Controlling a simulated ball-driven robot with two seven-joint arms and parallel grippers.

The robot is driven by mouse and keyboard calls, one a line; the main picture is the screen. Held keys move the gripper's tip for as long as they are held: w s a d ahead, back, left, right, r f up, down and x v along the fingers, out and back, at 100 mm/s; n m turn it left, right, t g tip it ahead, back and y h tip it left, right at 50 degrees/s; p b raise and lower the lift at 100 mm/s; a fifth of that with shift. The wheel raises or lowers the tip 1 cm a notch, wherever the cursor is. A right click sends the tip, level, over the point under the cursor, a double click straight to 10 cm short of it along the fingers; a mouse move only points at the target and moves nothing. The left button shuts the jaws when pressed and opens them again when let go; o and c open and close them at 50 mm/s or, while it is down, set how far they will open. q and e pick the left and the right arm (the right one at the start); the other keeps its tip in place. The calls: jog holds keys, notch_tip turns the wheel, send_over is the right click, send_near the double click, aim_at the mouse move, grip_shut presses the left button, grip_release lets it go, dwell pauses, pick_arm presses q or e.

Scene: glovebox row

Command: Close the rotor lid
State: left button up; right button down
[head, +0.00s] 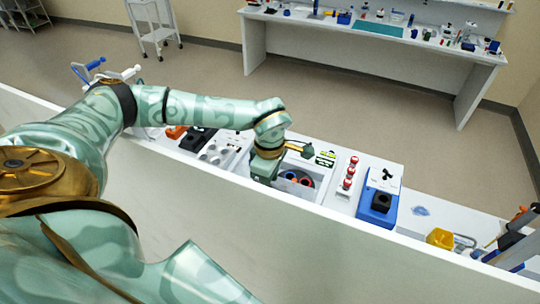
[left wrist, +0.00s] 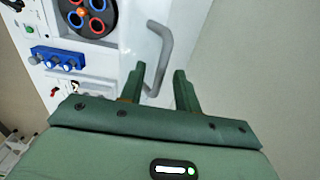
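The rotor (head: 297,178) is a dark round disc with red and blue rings, uncovered in a white housing. It also shows at the top left of the left wrist view (left wrist: 84,14), with an orange knob at its centre. A bent grey handle (left wrist: 166,45) stands on a white panel (left wrist: 141,38) beside the rotor; I cannot tell for sure that this panel is the lid. My left gripper (head: 264,168) is just left of the rotor. In the left wrist view its fingers (left wrist: 159,82) are apart, with the handle's near end between or just beyond them. My right gripper is not in view.
Several red-topped items (head: 349,172) and a blue-and-white device (head: 379,202) stand right of the rotor. A grey block with round wells (head: 215,152) is to the left. A blue knobbed block (left wrist: 58,60) shows near the rotor.

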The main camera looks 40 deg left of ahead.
pick_arm(q)
grip_shut()
jog(key=shift+w+a, duration=0.1)
jog(key=shift+w+r, duration=0.1)
jog(key=shift+w, duration=0.15)
jog(key=w+a+b, duration=0.4)
jog(key=w+b, duration=0.2)
jog(key=w, duration=1.1)
jog(key=shift+w+a, duration=0.15)
jog(key=shift+w, duration=0.25)
jog(key=shift+r, duration=0.1)
